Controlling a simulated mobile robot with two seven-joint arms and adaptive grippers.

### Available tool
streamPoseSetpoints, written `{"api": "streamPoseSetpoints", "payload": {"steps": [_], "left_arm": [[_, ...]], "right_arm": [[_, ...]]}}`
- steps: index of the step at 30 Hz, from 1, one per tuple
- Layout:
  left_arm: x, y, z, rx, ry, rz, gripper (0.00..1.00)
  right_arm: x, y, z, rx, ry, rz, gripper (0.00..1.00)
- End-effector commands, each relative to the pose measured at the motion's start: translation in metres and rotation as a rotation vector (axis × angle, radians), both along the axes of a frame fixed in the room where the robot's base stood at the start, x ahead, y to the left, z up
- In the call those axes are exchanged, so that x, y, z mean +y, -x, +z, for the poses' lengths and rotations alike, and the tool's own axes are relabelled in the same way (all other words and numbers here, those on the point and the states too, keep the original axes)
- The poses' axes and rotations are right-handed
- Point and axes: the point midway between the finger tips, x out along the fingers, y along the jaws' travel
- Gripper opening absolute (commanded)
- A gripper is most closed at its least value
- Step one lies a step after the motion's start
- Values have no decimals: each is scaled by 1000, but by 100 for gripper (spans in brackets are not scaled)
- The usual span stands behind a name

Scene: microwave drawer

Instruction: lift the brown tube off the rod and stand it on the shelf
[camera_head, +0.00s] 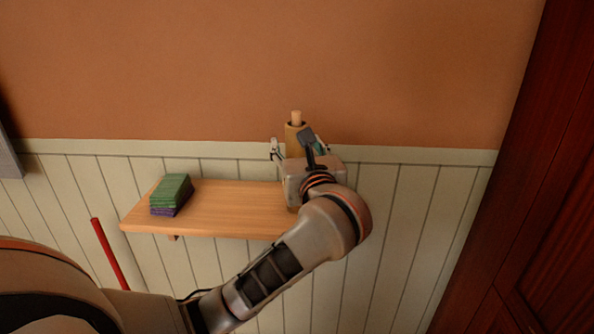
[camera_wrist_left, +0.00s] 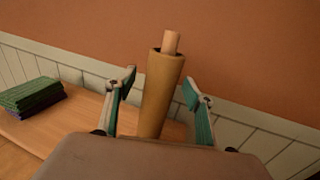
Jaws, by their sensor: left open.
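The brown tube (camera_head: 294,139) stands upright around a pale wooden rod (camera_head: 296,117), whose top sticks out above it. In the left wrist view the tube (camera_wrist_left: 160,95) rises in the middle, with the rod's tip (camera_wrist_left: 171,42) above its rim. My left gripper (camera_wrist_left: 162,88) is open, with one finger on each side of the tube and a gap on both sides. In the head view my left gripper (camera_head: 292,148) is at the tube, and my wrist hides its lower part. The wooden shelf (camera_head: 235,208) is fixed to the wall. My right gripper is not in view.
A stack of green and purple books or cloths (camera_head: 171,195) lies on the shelf's left part. Bare shelf lies between the stack and the tube. A red pole (camera_head: 108,254) stands below left. A dark red wooden cabinet (camera_head: 535,210) is at the right.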

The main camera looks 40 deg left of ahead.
Motion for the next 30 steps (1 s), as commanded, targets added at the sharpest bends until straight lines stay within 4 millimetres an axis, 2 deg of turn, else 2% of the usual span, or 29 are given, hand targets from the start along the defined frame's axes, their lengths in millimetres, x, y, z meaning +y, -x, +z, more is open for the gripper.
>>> {"api": "streamPoseSetpoints", "payload": {"steps": [3, 11, 14, 15, 16, 26, 30], "left_arm": [[8, -7, -1, 2, -2, 1, 53], [9, -9, 0, 1, 1, 0, 53], [9, -9, 0, 1, 1, 0, 34], [9, -9, 0, 1, 1, 0, 25], [9, -9, 0, 1, 1, 0, 23], [9, -9, 0, 1, 1, 0, 23], [9, -8, 6, -1, 1, 0, 23]], "right_arm": [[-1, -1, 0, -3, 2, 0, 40], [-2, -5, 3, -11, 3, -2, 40], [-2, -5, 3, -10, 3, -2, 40], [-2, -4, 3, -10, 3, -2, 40], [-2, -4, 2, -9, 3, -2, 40], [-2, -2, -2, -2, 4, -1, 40], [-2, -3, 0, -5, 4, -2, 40]]}}
